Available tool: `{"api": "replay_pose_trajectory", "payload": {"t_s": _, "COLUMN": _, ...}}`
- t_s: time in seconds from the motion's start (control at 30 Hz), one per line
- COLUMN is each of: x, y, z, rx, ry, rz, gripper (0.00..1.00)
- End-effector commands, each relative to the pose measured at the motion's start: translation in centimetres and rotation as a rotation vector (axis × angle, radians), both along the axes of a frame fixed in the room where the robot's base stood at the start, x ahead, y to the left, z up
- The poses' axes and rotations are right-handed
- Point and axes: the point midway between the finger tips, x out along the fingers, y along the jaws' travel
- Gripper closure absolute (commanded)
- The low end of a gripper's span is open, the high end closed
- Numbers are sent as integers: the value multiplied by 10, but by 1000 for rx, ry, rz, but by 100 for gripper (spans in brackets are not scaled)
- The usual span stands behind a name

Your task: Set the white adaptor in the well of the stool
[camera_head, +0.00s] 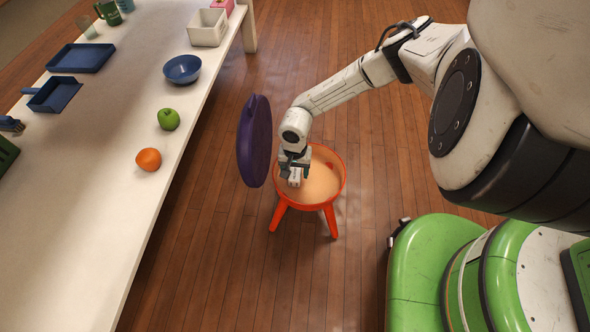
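The stool (310,204) is orange-red and stands on short legs, with a round open well that has a pale tan inside. A purple round lid (254,141) stands upright at the left side of the stool; whether it is joined to the stool is hidden. My gripper (296,174) points down over the left part of the well. A small white block, which looks like the white adaptor (294,180), sits between its fingers. My wrist hides part of the rim. I cannot tell whether the adaptor touches the well's floor.
A long white table (95,225) runs along the left. It carries an orange (148,159), a green apple (169,119), a blue bowl (183,69), a blue tray (81,58), a dustpan (54,94) and a white bin (207,28). The wooden floor around the stool is clear.

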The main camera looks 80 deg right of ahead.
Motion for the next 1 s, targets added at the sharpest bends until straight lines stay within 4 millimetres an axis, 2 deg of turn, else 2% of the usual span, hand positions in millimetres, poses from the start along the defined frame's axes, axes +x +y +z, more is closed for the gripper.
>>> {"api": "replay_pose_trajectory", "payload": {"t_s": 0.27, "x": 0, "y": 0, "z": 1, "rx": 0, "ry": 0, "rz": 0, "gripper": 33}}
{"api": "replay_pose_trajectory", "payload": {"t_s": 0.37, "x": 0, "y": 0, "z": 7, "rx": 0, "ry": 0, "rz": 0, "gripper": 33}}
{"api": "replay_pose_trajectory", "payload": {"t_s": 0.47, "x": 0, "y": -1, "z": 22, "rx": -3, "ry": 0, "rz": 2, "gripper": 33}}
{"api": "replay_pose_trajectory", "payload": {"t_s": 0.8, "x": 0, "y": -1, "z": 91, "rx": -2, "ry": 0, "rz": 4, "gripper": 33}}
{"api": "replay_pose_trajectory", "payload": {"t_s": 1.0, "x": 0, "y": -1, "z": 116, "rx": -1, "ry": 0, "rz": 1, "gripper": 33}}
